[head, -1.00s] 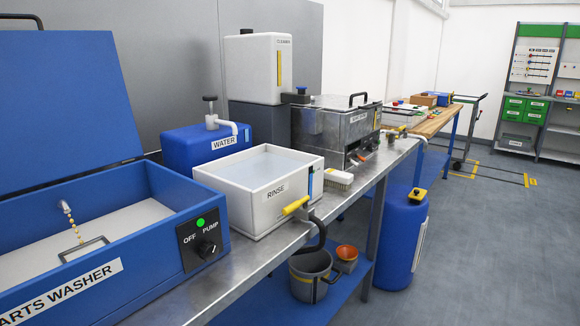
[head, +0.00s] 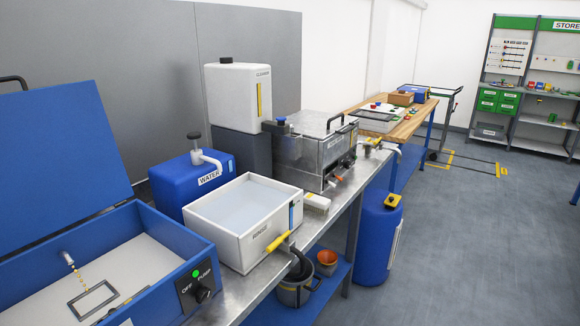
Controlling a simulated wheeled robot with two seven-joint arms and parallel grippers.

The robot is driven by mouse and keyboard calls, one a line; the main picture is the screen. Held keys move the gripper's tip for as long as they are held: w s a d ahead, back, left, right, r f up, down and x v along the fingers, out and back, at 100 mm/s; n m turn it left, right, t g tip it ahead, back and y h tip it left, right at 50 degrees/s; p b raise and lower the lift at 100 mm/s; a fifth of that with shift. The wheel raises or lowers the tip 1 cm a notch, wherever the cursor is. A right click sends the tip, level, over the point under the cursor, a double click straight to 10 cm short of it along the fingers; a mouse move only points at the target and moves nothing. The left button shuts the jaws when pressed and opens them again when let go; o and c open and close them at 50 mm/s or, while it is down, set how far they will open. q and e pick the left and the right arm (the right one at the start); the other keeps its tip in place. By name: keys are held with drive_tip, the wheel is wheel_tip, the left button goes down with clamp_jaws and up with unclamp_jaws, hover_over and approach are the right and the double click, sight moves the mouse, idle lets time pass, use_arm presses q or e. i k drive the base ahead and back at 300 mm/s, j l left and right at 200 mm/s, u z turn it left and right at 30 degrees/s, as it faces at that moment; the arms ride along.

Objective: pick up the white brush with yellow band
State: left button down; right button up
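A small white brush (head: 317,202) lies on the steel bench, just right of the white RINSE tub (head: 240,262) and in front of the steel tank (head: 305,158). It is small in the head view, and I cannot clearly make out a yellow band on it. Neither of my grippers shows in the head view, and nothing is seen touching the brush.
A yellow-handled valve (head: 279,241) sticks out from the tub's front. The blue parts washer (head: 160,285) stands at the left with its lid raised. The floor at right is clear.

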sight(315, 203)
drive_tip(key=u, duration=0.4)
drive_tip(key=i+l+u, duration=0.15)
drive_tip(key=l+u, duration=0.2)
drive_tip(key=i+l+u, duration=0.15)
drive_tip(key=u, duration=0.15)
drive_tip(key=i+l+u, duration=0.1)
drive_tip(key=l+u, duration=0.25)
drive_tip(key=l, duration=0.15)
drive_tip(key=i+l+u, duration=0.1)
drive_tip(key=l, duration=0.7)
drive_tip(key=i+l+u, duration=0.1)
drive_tip(key=l, duration=1.5)
drive_tip(key=i+u, duration=0.05)
drive_tip(key=i, duration=0.05)
